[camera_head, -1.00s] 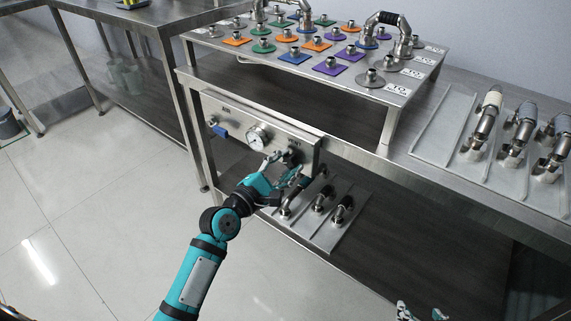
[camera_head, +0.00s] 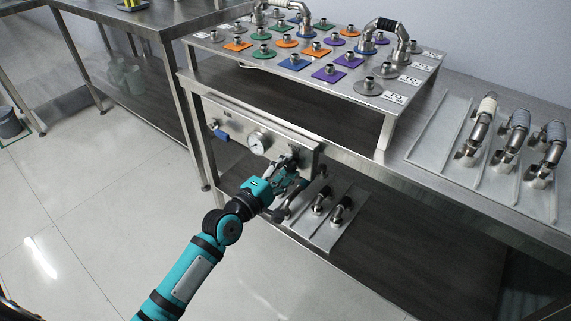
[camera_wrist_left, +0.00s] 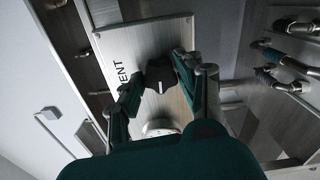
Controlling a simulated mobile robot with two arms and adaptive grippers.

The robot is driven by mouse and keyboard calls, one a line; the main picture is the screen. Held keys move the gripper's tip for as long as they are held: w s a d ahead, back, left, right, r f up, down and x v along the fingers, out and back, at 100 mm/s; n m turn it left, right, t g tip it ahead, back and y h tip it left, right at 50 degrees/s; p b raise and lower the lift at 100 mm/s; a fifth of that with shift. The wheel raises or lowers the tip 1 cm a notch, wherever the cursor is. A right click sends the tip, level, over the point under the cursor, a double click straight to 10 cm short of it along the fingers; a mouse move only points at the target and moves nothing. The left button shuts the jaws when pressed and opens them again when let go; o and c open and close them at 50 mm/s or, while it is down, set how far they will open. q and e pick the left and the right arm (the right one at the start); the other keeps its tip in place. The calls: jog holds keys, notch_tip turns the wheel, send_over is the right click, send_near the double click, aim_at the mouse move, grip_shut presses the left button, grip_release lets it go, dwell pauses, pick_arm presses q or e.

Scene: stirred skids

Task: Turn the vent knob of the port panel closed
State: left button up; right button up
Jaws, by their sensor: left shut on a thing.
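The port panel (camera_head: 230,122) is a metal plate on the front of the steel bench, with a round gauge and a blue-handled valve. The black vent knob (camera_wrist_left: 159,74) sits beside the VENT label in the left wrist view. My left gripper (camera_head: 289,163) reaches the panel's right end in the head view and largely hides the knob there. In the wrist view the left gripper (camera_wrist_left: 160,76) has its fingers on both sides of the knob, shut on it. My right gripper is not in the head view now.
The gauge (camera_head: 257,143) is left of my gripper. The blue valve handle (camera_head: 220,134) is farther left. Metal fittings lie on a lower tray (camera_head: 318,232) just below my gripper. A raised rack (camera_head: 392,128) with coloured plates stands on the bench above.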

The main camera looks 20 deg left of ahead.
pick_arm(q)
jog(key=m+p, duration=0.1)
jog(key=m, duration=0.1)
jog(key=shift+m, duration=0.4)
jog(key=m+p, duration=0.3)
jog(key=m, duration=0.3)
jog(key=shift+p, duration=0.4)
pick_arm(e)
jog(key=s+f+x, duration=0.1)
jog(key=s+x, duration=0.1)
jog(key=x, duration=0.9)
pick_arm(q)
jog(key=m+p, duration=0.3)
jog(key=m, duration=0.4)
jog(key=shift+p, duration=0.35)
jog(key=shift+f+m, duration=0.1)
jog(key=shift+m, duration=0.7)
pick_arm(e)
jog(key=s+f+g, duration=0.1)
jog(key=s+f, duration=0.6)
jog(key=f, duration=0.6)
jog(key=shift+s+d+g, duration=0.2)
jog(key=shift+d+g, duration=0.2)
pick_arm(q)
jog(key=o, duration=1.1)
jog(key=shift+o, duration=0.2)
jog(key=v, duration=1.2)
